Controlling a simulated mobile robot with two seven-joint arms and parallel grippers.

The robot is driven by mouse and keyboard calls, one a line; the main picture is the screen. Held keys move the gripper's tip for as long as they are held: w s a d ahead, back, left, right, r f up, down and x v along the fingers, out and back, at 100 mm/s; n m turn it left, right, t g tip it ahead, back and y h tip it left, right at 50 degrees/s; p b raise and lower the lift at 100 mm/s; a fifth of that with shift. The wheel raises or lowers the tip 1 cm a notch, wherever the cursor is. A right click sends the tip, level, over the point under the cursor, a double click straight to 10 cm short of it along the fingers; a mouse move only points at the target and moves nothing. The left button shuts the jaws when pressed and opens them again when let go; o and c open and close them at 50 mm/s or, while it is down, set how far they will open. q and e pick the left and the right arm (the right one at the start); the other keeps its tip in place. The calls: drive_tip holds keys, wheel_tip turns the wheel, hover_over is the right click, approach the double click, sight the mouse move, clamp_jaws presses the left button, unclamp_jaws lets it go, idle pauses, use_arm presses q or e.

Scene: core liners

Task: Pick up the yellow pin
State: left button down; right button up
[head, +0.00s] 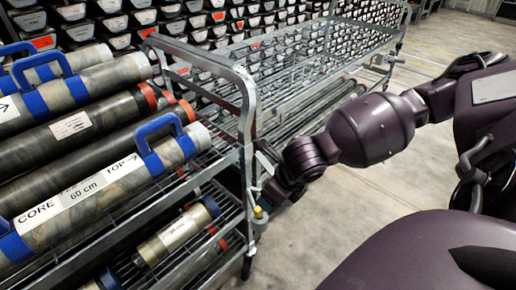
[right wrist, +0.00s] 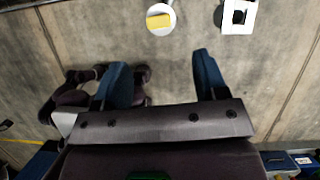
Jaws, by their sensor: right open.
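A small yellow block-like piece, likely the yellow pin (right wrist: 159,21), sits on a white round disc (right wrist: 153,30) at the top of the right wrist view. My right gripper (right wrist: 161,60) is open, its two blue fingers spread and nothing between them. The yellow piece lies beyond the fingertips, roughly centred between them and apart from them. In the head view a small yellow spot (head: 258,212) shows at the cart's near corner post, by the end of my right arm; the fingers cannot be made out there. My left gripper is out of view.
A metal cart (head: 247,120) carries large core liners with blue handles (head: 165,128) on its upper shelf and further cylinders below. A white square with a dark centre (right wrist: 238,16) is right of the yellow piece. Another wire cart stands behind; grey floor is clear.

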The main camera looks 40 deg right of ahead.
drive_tip(key=b, duration=0.1)
hover_over(260, 217)
drive_tip(key=s+d, duration=0.1)
wheel_tip(260, 217, down, 5)
drive_tip(key=shift+d+f+b, duration=0.1)
drive_tip(key=shift+f+b, duration=0.05)
drive_tip(key=shift+b, duration=0.15)
drive_tip(key=b+x, duration=0.1)
drive_tip(key=x, duration=0.3)
drive_tip(key=shift+f+b, duration=0.1)
drive_tip(key=shift+b, duration=0.2)
drive_tip(key=shift+w+f, duration=0.2)
drive_tip(key=shift+f, duration=0.05)
drive_tip(key=shift+r, duration=0.1)
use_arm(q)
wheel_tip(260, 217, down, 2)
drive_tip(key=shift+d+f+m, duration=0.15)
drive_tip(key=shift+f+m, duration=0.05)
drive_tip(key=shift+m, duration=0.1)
use_arm(e)
drive_tip(key=c, duration=1)
drive_tip(key=shift+c, duration=0.2)
